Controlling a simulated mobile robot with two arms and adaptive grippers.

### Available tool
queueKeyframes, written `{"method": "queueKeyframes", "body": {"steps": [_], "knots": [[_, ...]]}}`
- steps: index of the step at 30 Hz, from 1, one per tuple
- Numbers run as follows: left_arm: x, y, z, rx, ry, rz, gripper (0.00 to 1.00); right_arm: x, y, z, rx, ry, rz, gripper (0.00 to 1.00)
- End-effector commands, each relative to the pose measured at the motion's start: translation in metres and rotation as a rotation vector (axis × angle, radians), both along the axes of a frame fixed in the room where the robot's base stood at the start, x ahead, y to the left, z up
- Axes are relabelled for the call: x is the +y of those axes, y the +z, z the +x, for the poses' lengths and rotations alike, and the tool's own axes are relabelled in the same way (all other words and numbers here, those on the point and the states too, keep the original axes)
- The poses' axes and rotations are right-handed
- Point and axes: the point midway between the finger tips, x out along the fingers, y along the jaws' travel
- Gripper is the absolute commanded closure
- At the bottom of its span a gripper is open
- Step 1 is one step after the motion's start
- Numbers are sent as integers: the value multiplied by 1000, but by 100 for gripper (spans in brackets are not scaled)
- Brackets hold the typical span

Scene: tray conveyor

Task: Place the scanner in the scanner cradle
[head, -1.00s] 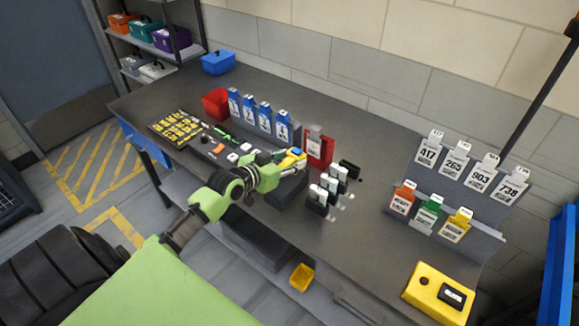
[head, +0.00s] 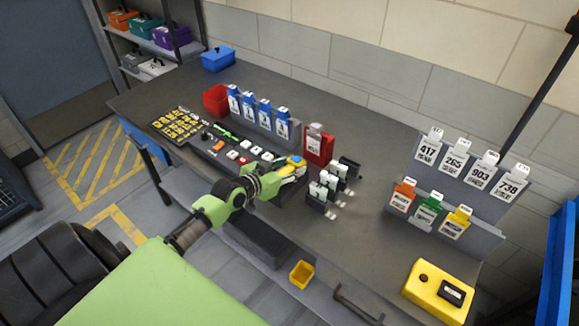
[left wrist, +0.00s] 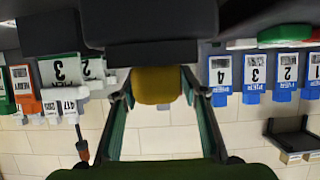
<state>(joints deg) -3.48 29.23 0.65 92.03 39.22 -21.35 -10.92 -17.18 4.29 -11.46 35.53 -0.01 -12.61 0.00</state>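My left gripper (head: 297,170) is over the middle of the workbench, right of the button strip. In the left wrist view its two fingers (left wrist: 157,92) are closed around a yellow piece, which I take as the scanner (left wrist: 157,84). In the head view the scanner shows as a small yellow and blue shape (head: 296,161) at the fingertips. A black block (left wrist: 150,25) lies just beyond the yellow piece; whether it is the scanner's body or the cradle I cannot tell. The cradle is not clearly seen, likely hidden by my gripper. My right gripper is out of view.
Small black holders with white cards (head: 322,192) stand close right of my gripper. A red holder (head: 319,148) and blue tags (head: 265,116) stand behind. A tag rack (head: 462,222) and a yellow box (head: 438,291) are at the right. The bench between holders and rack is clear.

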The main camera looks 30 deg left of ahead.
Motion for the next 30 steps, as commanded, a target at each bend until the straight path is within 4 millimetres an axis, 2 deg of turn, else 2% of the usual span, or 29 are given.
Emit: {"method": "queueKeyframes", "body": {"steps": [1, 2, 12, 17, 20, 30], "knots": [[0, 1, 0, -1, 0, 0, 50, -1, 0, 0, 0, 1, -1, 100], [0, 1, 0, -1, 0, 0, 43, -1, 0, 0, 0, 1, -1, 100], [0, 2, 0, -1, 0, 0, 43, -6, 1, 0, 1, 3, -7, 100], [0, 17, 0, -3, 1, -1, 43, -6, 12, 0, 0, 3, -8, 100], [1, 17, -14, 1, -1, 1, 43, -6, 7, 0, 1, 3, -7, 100], [6, 41, -76, 3, -2, 2, 43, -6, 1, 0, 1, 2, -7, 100]]}}
